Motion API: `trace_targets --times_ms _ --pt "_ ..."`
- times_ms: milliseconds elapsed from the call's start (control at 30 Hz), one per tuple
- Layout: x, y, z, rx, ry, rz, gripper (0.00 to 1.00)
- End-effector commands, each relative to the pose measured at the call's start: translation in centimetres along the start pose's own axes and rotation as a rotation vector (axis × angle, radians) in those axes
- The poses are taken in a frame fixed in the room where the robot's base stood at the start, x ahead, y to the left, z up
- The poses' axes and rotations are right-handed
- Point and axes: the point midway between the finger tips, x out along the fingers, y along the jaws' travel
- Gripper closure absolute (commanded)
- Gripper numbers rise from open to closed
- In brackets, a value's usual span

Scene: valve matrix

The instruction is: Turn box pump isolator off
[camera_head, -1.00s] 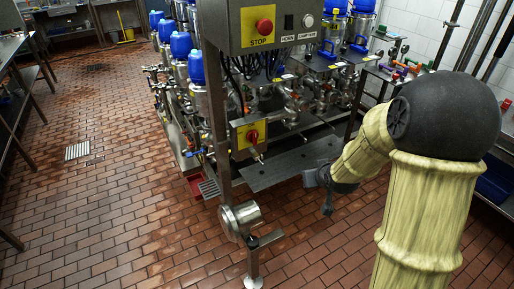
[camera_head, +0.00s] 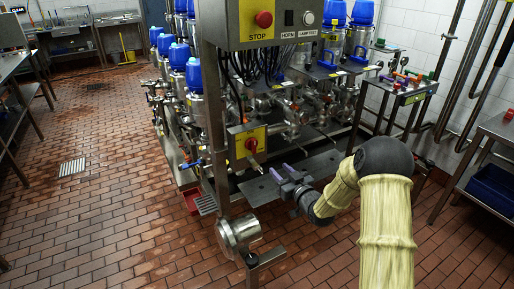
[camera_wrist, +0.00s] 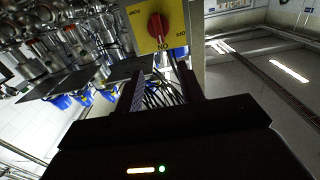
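The box pump isolator is a red rotary knob on a yellow plate (camera_head: 249,143), on a box at the frame post. In the wrist view the isolator (camera_wrist: 157,27) is straight ahead, beyond my fingertips, with its picture turned over. The red handle lies roughly along the picture's vertical, near lettering that reads like an inverted ON. My gripper (camera_head: 281,172) is to the right of and below the isolator in the head view, apart from it. In the wrist view my gripper (camera_wrist: 163,77) has its two fingers spread, with nothing held between them.
A control box with a red STOP button (camera_head: 264,19) hangs above the isolator. A steel post (camera_head: 213,130) stands left of it. A grey shelf plate (camera_head: 315,165) lies below. Pumps and pipes crowd behind. Open tiled floor (camera_head: 100,220) is at left.

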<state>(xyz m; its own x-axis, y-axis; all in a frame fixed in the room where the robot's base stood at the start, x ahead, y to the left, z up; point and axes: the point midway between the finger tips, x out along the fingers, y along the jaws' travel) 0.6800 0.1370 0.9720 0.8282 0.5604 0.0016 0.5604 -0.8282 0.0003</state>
Motion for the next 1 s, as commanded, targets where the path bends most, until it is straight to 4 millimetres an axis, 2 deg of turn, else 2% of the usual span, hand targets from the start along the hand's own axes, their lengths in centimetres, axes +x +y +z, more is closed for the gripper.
trace_targets --times_ms 167,1000 --pt "1.3 0.0 0.0 0.0 -0.001 -0.001 0.62" --pt "13.1 0.0 0.0 0.0 -0.001 0.0 0.62"
